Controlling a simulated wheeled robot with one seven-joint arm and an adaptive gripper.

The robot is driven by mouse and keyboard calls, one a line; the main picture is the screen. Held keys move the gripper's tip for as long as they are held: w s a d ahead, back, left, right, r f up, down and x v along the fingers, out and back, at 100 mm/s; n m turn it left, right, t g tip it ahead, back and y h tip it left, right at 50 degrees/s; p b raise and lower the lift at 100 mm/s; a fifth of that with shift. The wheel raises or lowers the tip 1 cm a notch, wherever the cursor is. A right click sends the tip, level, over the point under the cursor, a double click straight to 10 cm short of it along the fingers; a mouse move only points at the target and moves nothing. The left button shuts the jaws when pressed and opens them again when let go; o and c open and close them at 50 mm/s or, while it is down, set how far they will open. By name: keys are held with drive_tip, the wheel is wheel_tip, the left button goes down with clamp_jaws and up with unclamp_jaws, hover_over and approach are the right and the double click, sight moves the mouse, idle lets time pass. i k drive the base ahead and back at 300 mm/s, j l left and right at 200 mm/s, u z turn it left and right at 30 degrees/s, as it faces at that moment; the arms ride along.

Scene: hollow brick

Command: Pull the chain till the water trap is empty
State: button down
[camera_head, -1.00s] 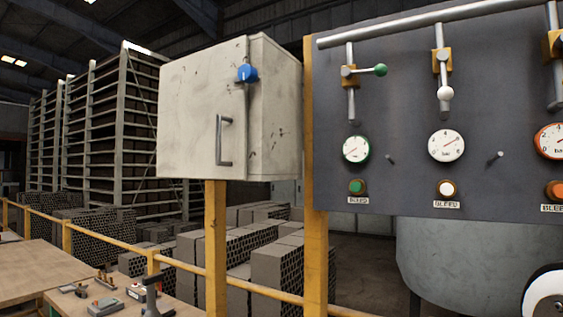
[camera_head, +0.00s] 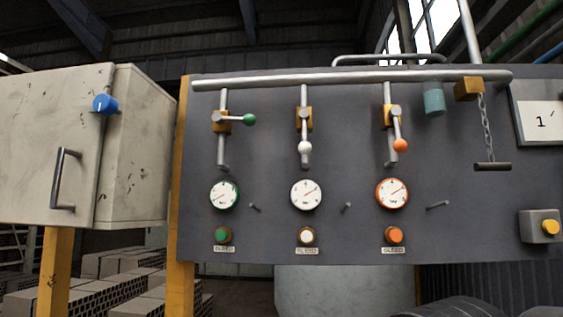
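A chain (camera_head: 486,120) hangs on the right part of the dark panel, below a brass-coloured block (camera_head: 468,89) at the right end of the silver pipe. A dark horizontal pull bar (camera_head: 492,166) is at its lower end. A teal cylinder (camera_head: 434,98) hangs under the pipe just left of the block; I cannot tell whether the cylinder or the block is the water trap. No water level is readable. My gripper is not in view.
The dark panel (camera_head: 285,242) carries valves with green (camera_head: 249,120), white (camera_head: 305,147) and orange (camera_head: 400,146) knobs, gauges and bleed buttons. A pale cabinet (camera_head: 40,120) stands left. A yellow button (camera_head: 550,227) sits right of the chain.

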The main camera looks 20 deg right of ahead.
sight(477, 167)
drive_tip(key=z, duration=1.4)
